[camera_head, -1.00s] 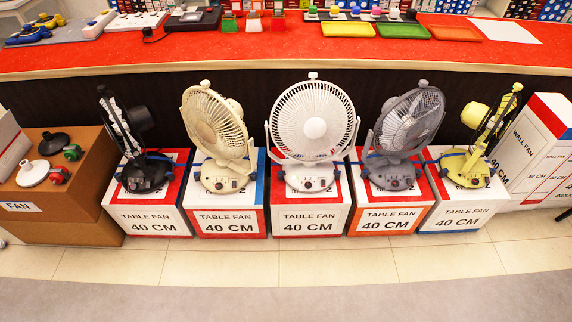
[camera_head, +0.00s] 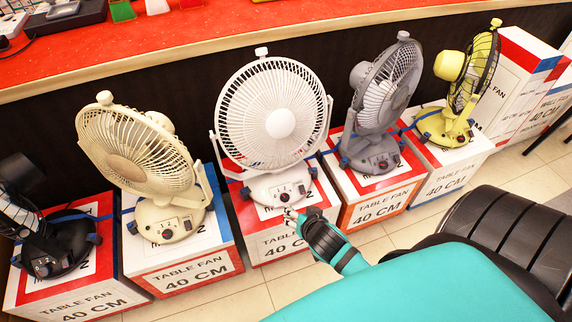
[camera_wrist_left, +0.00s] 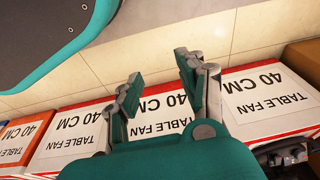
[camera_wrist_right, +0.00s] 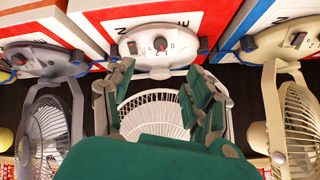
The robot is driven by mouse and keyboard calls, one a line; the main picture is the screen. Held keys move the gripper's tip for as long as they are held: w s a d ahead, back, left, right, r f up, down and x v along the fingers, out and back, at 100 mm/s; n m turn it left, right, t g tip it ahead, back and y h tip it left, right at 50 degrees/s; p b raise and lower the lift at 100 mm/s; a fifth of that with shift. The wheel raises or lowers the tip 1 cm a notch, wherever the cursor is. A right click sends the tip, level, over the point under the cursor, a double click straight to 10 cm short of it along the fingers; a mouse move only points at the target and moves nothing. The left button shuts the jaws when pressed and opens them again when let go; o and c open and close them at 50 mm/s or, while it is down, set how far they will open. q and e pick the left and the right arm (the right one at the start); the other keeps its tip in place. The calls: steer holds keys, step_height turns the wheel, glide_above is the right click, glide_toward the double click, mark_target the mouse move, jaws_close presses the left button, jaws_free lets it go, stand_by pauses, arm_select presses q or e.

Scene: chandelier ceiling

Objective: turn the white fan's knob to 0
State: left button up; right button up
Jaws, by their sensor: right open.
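The white fan (camera_head: 270,115) stands upright on its box in the middle of the head view. Its round dark knob (camera_head: 285,197) is on the front of the white base; the knob also shows in the right wrist view (camera_wrist_right: 160,44), above the open fingers, with markings around it. My right gripper (camera_head: 291,212) is just in front of the base in the head view. It is open and empty in the right wrist view (camera_wrist_right: 160,82), apart from the knob. My left gripper (camera_wrist_left: 158,82) is open and empty in front of the boxes, outside the head view.
A cream fan (camera_head: 142,155) stands left of the white fan and a grey fan (camera_head: 385,95) right of it, both close by. A black fan (camera_head: 50,245) and a yellow fan (camera_head: 465,85) stand farther out. The red counter (camera_head: 190,35) runs behind.

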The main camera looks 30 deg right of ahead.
steer(key=b, duration=0.2)
glide_toward(285, 197)
steer(key=b+x, duration=0.3)
steer(key=x, duration=0.4)
steer(key=shift+f, duration=0.3)
steer(key=shift+b+x, duration=0.3)
steer(key=shift+x, duration=0.45)
arm_select(q)
step_height(285, 197, up, 18)
steer(key=t, duration=0.1)
steer(key=shift+w+f, duration=0.15)
steer(key=shift+w, duration=0.1)
arm_select(e)
steer(key=shift+r, duration=0.1)
arm_select(q)
steer(key=shift+a, duration=0.1)
arm_select(e)
jaws_close()
